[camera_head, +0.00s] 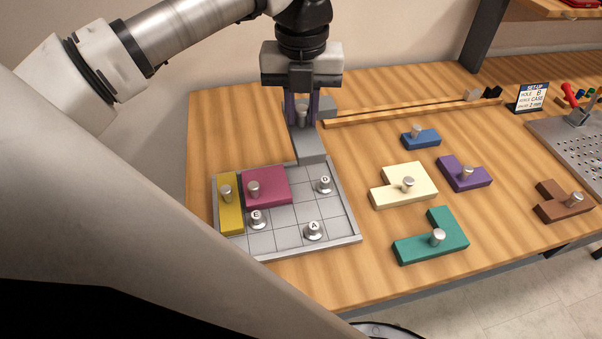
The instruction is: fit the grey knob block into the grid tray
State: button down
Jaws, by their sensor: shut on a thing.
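My gripper (302,107) is shut on the metal knob of the grey knob block (308,145). The block hangs at the back edge of the grid tray (345,215), partly in front of its back right part. I cannot tell whether it touches the tray. The tray holds a yellow block (231,208) along its left side and a magenta block (275,186) beside it. Lettered pegs D (324,184), E (257,220) and A (314,231) stand in the tray. Bare grid cells show around these pegs.
To the right lie a cream block (398,190), a teal block (432,246), a purple block (475,175), a blue block (425,141) and a brown block (556,206). A wooden rail (400,110) runs behind. A set-up card (531,97) and perforated plate (575,145) are at right.

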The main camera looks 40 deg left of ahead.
aim_at(302, 125)
notch_tip(302, 125, down, 16)
jog(key=b, duration=0.8)
jog(key=shift+f, duration=0.1)
jog(key=shift+f, duration=0.1)
jog(key=c, duration=1.7)
grip_release()
jog(key=shift+f+b, duration=0.1)
jog(key=shift+b, duration=0.2)
jog(key=o, duration=0.4)
jog(key=shift+o, duration=0.2)
notch_tip(302, 125, up, 12)
jog(key=p, duration=0.7)
jog(key=shift+r, duration=0.25)
